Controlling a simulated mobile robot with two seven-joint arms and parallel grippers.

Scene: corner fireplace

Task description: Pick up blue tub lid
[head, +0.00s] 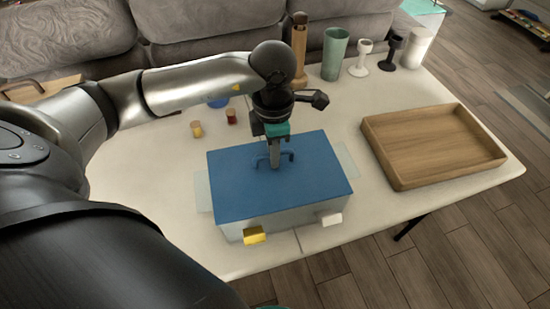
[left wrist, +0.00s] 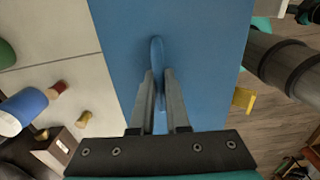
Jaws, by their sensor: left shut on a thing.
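The blue tub lid (head: 245,190) lies flat on top of a pale, see-through tub (head: 275,222) in the middle of the table. A blue loop handle stands up from the lid's centre. My left gripper (head: 274,162) points straight down at this handle and is shut on it. In the left wrist view, the two fingers (left wrist: 160,95) close on both sides of the handle, with the blue lid (left wrist: 205,60) filling the space below. My right gripper is not in view.
A wooden tray (head: 430,140) lies at the table's right. A green cup (head: 335,54), goblets and a white cup (head: 415,48) stand along the back. Small yellow and red pieces lie behind the tub. A yellow clip (head: 253,235) and a white clip (head: 331,219) sit at its front.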

